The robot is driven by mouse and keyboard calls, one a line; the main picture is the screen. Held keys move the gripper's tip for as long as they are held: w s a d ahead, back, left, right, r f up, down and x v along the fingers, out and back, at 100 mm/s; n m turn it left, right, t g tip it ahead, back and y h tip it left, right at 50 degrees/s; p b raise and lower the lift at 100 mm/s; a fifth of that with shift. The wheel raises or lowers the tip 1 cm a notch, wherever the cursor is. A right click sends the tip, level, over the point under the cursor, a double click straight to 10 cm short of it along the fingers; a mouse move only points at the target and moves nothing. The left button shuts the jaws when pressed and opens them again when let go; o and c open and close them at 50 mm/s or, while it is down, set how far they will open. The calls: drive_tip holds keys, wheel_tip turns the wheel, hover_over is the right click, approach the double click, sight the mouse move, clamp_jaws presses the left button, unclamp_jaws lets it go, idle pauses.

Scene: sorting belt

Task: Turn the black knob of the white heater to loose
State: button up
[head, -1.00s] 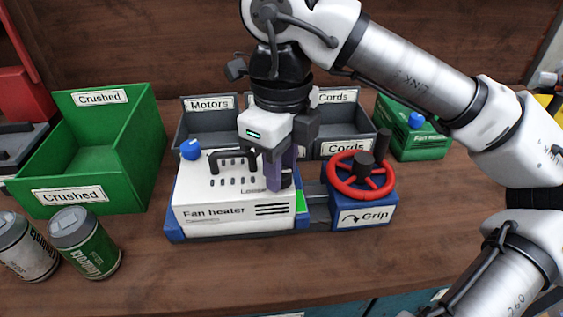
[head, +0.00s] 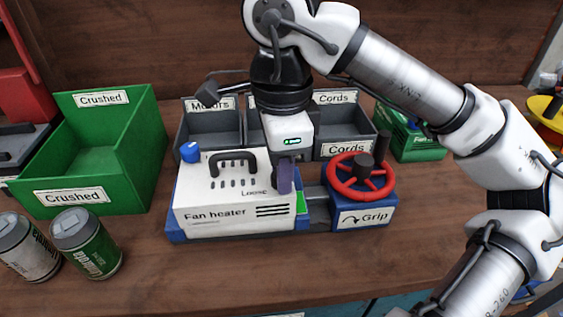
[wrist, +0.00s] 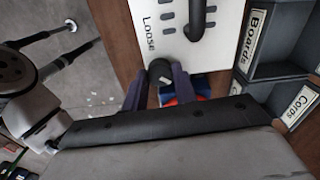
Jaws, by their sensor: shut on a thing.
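The white fan heater (head: 225,192) sits in a blue vise base on the bench, with a black handle and the word "Loose" on its top. My gripper (head: 284,180) points down at the heater's right end. In the wrist view, my gripper (wrist: 160,90) has its two purple-grey fingers on either side of the round black knob (wrist: 159,72) and is shut on it. The "Loose" label lies beside the knob. In the head view the fingers hide the knob.
A red handwheel (head: 360,177) on the blue "Grip" block stands right of the heater. Grey bins (head: 210,140) stand behind it. A green "Crushed" bin (head: 72,197) and two cans (head: 88,243) are at left. The front of the bench is clear.

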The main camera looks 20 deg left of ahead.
idle(0.4)
drive_tip(key=o, duration=1)
drive_tip(key=shift+r, duration=0.1)
wheel_tip(320, 180, up, 14)
drive_tip(key=p, duration=0.2)
drive_tip(key=shift+p, duration=0.35)
